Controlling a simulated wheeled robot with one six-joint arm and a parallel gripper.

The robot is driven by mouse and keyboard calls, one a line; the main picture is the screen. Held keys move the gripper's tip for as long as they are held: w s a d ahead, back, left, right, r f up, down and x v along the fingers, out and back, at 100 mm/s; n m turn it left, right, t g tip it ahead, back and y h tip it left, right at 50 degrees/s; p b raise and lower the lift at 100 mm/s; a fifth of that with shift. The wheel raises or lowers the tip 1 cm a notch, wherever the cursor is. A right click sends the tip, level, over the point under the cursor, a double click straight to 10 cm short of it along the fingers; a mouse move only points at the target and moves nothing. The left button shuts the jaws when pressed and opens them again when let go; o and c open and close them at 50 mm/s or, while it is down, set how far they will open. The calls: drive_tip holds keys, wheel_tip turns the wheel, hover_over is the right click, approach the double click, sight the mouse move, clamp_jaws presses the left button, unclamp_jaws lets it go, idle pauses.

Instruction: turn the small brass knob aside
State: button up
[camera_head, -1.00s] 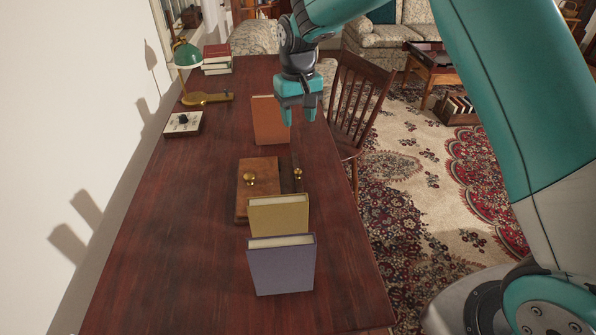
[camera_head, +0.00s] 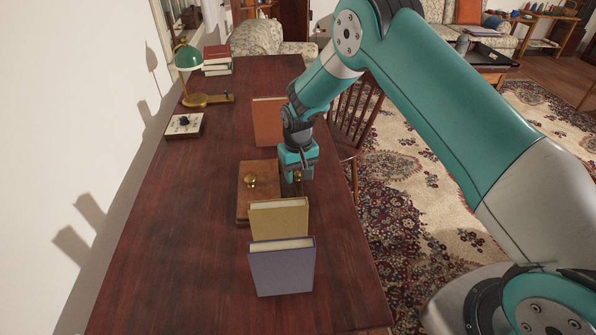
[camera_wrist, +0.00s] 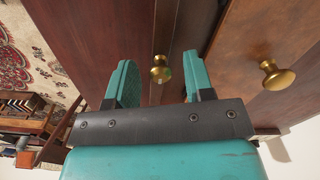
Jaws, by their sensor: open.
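The small brass knob (camera_wrist: 160,70) shows in the wrist view on a narrow wooden strip, between and beyond my two open fingers. My gripper (camera_wrist: 157,62) is open and empty, pointing down at it. In the head view my gripper (camera_head: 300,174) is low over the strip, its fingers partly hiding the small knob. Whether the fingers are level with the knob or still above it, I cannot tell. A larger brass knob (camera_head: 250,181) sits on a brown wooden board to the left; it also shows at right in the wrist view (camera_wrist: 276,76).
An orange book (camera_head: 267,122) stands just behind my gripper. A yellow book (camera_head: 279,220) and a purple book (camera_head: 281,271) stand in front. A green lamp (camera_head: 188,60) and a dial box (camera_head: 184,125) are at the far left. The left desk (camera_head: 160,240) is clear.

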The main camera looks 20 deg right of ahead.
drive_tip(key=shift+f, duration=0.1)
clamp_jaws()
drive_tip(key=shift+n, duration=0.3)
drive_tip(key=n+b, duration=0.1)
drive_tip(key=n, duration=0.2)
drive_tip(key=shift+n, duration=0.4)
drive_tip(key=n+b, duration=0.1)
drive_tip(key=n, duration=0.3)
drive_tip(key=shift+n, duration=0.3)
drive_tip(key=n, duration=0.4)
drive_tip(key=shift+b, duration=0.3)
drive_tip(key=n, duration=0.4)
drive_tip(key=shift+n, duration=0.3)
